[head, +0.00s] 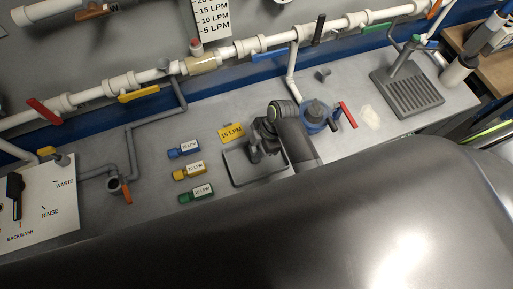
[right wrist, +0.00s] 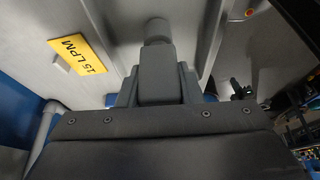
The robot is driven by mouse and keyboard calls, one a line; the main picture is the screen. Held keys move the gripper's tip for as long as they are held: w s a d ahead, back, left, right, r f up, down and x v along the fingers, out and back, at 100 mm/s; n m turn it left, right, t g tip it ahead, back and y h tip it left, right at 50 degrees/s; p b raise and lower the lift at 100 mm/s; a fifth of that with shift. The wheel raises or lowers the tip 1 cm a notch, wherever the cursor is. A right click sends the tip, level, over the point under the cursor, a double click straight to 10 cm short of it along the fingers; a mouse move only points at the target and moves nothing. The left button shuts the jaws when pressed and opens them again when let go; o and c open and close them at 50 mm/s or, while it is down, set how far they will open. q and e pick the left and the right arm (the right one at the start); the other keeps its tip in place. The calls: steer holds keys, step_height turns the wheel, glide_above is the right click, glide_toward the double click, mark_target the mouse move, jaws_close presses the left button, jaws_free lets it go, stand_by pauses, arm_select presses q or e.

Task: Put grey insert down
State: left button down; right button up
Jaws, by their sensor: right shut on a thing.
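My right gripper (head: 262,146) reaches in over the shallow grey tray (head: 236,170) on the bench. In the right wrist view, the gripper (right wrist: 158,50) is shut on the grey insert (right wrist: 156,28), whose short rounded end shows beyond the jaws. The rest of the insert is hidden by the gripper. In the head view the insert cannot be told apart from the dark gripper, and I cannot tell whether it touches the tray. My left gripper is not in view.
A yellow 15 LPM tag (head: 231,132) lies behind the tray. Blue (head: 184,149), yellow (head: 190,171) and green (head: 196,192) labelled blocks lie to its left. A blue-based fitting (head: 314,118) with a red handle (head: 348,115) stands to its right. Pipes (head: 120,85) run along the back.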

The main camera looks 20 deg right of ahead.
steer(key=shift+f, duration=0.5)
steer(key=shift+f, duration=0.15)
steer(key=o, duration=1.1)
steer(key=shift+c, duration=0.2)
steer(key=b+v, duration=0.1)
steer(key=v, duration=1.1)
steer(key=shift+b, duration=0.4)
